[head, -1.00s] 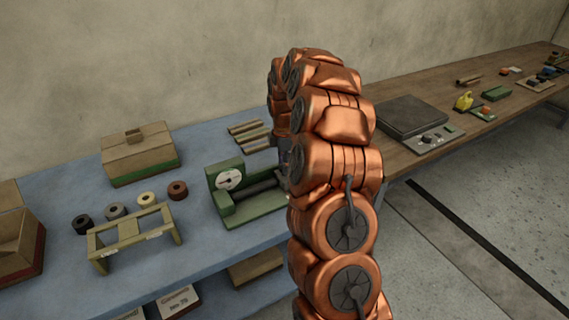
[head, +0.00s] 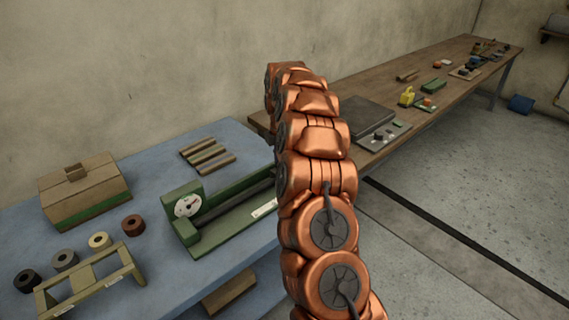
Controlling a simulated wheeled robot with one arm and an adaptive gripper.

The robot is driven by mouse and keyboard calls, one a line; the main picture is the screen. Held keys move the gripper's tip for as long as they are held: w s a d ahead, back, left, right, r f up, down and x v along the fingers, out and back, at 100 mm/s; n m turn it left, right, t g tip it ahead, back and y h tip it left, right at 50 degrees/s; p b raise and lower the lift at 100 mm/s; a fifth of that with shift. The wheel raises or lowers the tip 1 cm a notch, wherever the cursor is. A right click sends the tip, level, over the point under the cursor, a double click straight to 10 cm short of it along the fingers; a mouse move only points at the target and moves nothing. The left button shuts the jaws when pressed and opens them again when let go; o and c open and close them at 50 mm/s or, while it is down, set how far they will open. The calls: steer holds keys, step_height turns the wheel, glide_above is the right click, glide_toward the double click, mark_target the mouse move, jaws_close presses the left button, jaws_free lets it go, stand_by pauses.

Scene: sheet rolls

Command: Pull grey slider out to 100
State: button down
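A green device (head: 222,228) with a round white dial (head: 188,206) stands on the blue bench top. A dark bar (head: 232,206) runs along it towards the right, and a pale label (head: 264,208) is on its front right edge. My copper arm covers its right end. I cannot make out a grey slider for certain; it may be hidden behind my arm. My gripper is hidden behind the arm links and does not show.
The blue bench (head: 152,164) also bears a cardboard box (head: 85,192), several rolls (head: 99,241), a wooden stand (head: 92,284) and short bars (head: 207,156). A dark-plated device (head: 358,117) stands on the wooden table (head: 440,68). Grey floor (head: 470,190) is open at right.

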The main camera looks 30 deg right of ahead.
steer(key=shift+d, duration=0.25)
steer(key=c, duration=1)
jaws_free()
steer(key=shift+d, duration=0.1)
steer(key=shift+o, duration=1.1)
step_height(320, 180, up, 12)
steer(key=shift+a, duration=0.2)
steer(key=shift+c, duration=0.3)
